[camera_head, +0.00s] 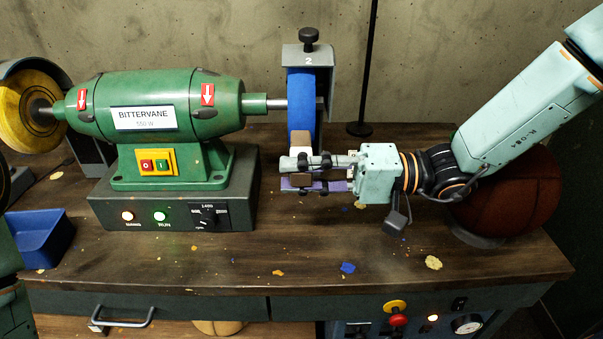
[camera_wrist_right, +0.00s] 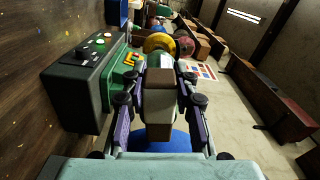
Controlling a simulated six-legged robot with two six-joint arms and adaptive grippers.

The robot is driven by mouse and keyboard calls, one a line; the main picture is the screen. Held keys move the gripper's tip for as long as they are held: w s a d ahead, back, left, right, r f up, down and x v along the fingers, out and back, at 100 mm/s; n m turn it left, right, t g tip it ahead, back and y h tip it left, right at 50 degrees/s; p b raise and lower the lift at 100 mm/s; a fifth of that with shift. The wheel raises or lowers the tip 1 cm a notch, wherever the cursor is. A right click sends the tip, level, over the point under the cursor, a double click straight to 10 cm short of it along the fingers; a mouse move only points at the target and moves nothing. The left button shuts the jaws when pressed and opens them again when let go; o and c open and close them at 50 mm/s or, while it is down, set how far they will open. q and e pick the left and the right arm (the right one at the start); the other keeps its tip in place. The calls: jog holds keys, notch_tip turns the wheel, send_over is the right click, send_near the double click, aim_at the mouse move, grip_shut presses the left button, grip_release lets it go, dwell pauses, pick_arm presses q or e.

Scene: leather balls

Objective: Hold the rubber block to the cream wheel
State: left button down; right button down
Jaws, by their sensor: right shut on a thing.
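A green buffing machine (camera_head: 150,105) labelled BITTERVANE carries a yellow wheel (camera_head: 30,112) at its left end and a blue wheel (camera_head: 301,100) at its right end. The yellow wheel also shows in the right wrist view (camera_wrist_right: 160,43). No wheel looks plainly cream. My right gripper (camera_head: 300,174) is shut on a tan and pale block (camera_head: 299,141), which also shows between the fingers in the right wrist view (camera_wrist_right: 158,103). The block is at the lower front of the blue wheel; I cannot tell whether they touch. My left gripper is not in view.
A grey guard (camera_head: 316,58) marked 2 covers part of the blue wheel. A brown leather ball (camera_head: 515,195) sits behind my right arm. A blue tray (camera_head: 40,238) is at the left. The wooden bench top (camera_head: 200,265) is mostly clear in front, with scattered crumbs. RUN is lit green.

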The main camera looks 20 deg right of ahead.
jog(key=shift+w+d, duration=0.15)
jog(key=shift+d, duration=0.05)
jog(key=shift+w+d+r+b, duration=0.1)
jog(key=shift+w+b, duration=0.3)
jog(key=shift+w, duration=0.05)
dwell(1.2)
dwell(0.5)
jog(key=s+a+f, duration=0.1)
jog(key=s+a, duration=0.1)
jog(key=s, duration=0.4)
jog(key=shift+s, duration=0.4)
dwell(1.2)
